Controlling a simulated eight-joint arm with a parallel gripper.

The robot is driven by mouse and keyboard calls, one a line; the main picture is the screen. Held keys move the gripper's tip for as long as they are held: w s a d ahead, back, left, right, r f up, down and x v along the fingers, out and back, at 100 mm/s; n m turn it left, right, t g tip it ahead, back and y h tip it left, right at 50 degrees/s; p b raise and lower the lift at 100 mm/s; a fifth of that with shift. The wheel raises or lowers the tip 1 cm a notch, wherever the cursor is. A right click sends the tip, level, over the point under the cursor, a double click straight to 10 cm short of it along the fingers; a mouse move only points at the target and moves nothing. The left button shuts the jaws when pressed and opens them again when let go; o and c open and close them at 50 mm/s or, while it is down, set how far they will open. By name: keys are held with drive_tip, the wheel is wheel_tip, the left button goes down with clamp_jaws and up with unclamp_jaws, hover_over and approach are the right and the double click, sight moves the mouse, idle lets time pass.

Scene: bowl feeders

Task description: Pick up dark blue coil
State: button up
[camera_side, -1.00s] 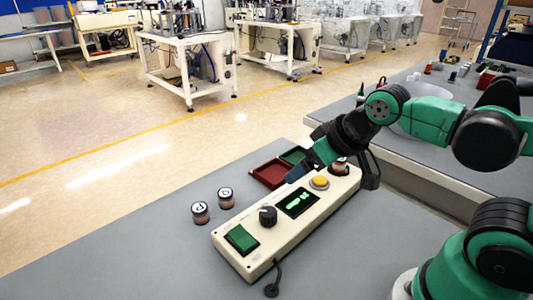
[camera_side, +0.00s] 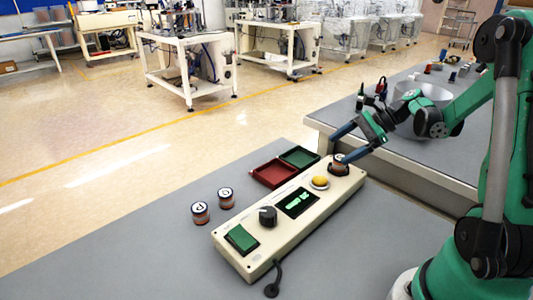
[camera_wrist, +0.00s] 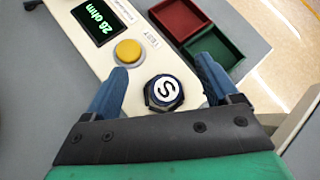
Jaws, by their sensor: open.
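A dark blue coil (camera_wrist: 164,92) with a white cap marked S shows in the wrist view. In the side view, the coil (camera_side: 338,163) stands at the right end of the cream test box (camera_side: 245,263). My gripper (camera_side: 348,143) is open, with its blue fingers near this coil. In the wrist view, my gripper (camera_wrist: 161,65) has one finger on each side of the coil, with gaps on both sides. I cannot tell whether the fingers are down at its height. Two other capped coils, one (camera_side: 200,213) in front of the other (camera_side: 225,198), stand on the table left of the box.
The box carries a yellow button (camera_side: 320,182), a black knob (camera_side: 267,215), a green pad (camera_side: 241,239) and a display (camera_wrist: 94,20) reading 28 ohm. A red tray (camera_side: 273,173) and a green tray (camera_side: 299,156) sit behind it. A second grey table (camera_side: 350,113) stands beyond.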

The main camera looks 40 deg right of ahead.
sight(339, 164)
drive_tip(key=d+m, duration=0.1)
drive_tip(key=s+d+f+m+t, duration=0.1)
drive_tip(key=s+d+m+y, duration=0.1)
drive_tip(key=shift+s+d+f+t, duration=0.2)
drive_tip(key=shift+d+f+t, duration=0.1)
drive_tip(key=shift+d+f, duration=0.05)
drive_tip(key=shift+f+m, duration=0.15)
drive_tip(key=shift+m, duration=0.15)
drive_tip(key=shift+x, duration=2.65)
clamp_jaws()
